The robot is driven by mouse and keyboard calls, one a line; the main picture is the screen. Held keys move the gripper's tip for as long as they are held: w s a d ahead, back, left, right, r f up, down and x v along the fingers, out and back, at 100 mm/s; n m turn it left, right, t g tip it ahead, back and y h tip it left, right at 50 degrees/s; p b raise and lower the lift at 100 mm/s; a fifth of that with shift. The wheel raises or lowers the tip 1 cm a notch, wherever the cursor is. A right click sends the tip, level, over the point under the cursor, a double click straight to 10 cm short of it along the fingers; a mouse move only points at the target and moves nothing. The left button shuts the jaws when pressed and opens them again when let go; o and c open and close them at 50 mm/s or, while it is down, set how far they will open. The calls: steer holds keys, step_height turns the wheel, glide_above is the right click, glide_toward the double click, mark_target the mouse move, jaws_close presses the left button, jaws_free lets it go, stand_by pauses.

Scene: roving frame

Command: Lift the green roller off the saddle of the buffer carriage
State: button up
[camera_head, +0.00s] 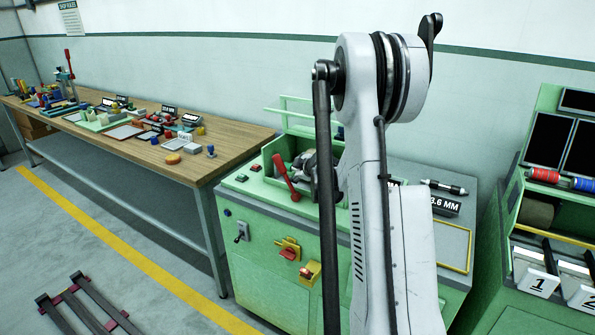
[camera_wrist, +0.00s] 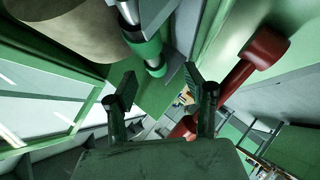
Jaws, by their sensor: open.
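In the wrist view, a roller with a green band (camera_wrist: 147,47) and bright metal sections shows at the top middle, beyond the fingertips. A grey block (camera_wrist: 168,18) lies close beside it; I cannot tell whether this is the saddle of the buffer carriage. My gripper (camera_wrist: 160,90) is open, with its two dark fingers apart and nothing between them. The roller is ahead of the gap and appears apart from both fingers.
A red-knobbed lever (camera_wrist: 262,50) stands close to the right finger. The green machine (camera_head: 265,255) carries a red lever (camera_head: 286,178). Red (camera_head: 543,175) and blue (camera_head: 584,184) rollers sit in the right rack. A cluttered workbench (camera_head: 225,140) stands left.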

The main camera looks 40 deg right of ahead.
mark_target(291, 167)
steer(key=shift+r+p+x, duration=0.15)
steer(key=shift+x, duration=1.25)
steer(key=shift+r+p+x, duration=0.15)
steer(key=shift+r+x, duration=0.05)
steer(key=shift+x, duration=1.2)
steer(key=shift+w+d, duration=0.1)
steer(key=shift+d, duration=0.05)
steer(key=shift+c, duration=0.5)
jaws_close()
